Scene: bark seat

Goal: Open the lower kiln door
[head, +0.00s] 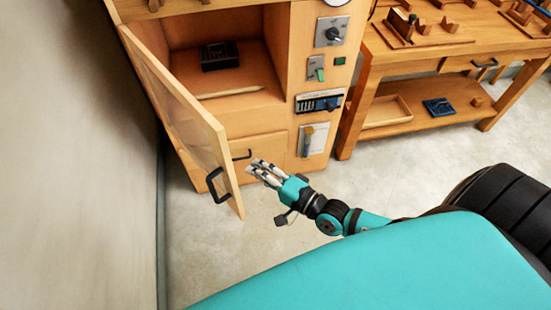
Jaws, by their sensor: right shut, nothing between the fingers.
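The wooden kiln cabinet (277,98) stands at the upper middle in the head view. A hinged door (178,100) with a black handle (216,186) stands open toward the left, showing a compartment (212,82) with a dark box inside. Below that compartment is a lower wooden front (257,151) that looks closed, with a dark handle (241,155), partly hidden by the open door. My right gripper (254,169) is shut and empty, just right of the open door's edge and close to the lower front's handle. I cannot tell whether it touches. My left gripper is not in view.
A control panel with switches (319,103) runs down the cabinet's right side. A wooden workbench (400,60) with a lower shelf stands at the right. A bare wall (75,150) closes off the left. Grey floor (400,185) is free in front of the bench.

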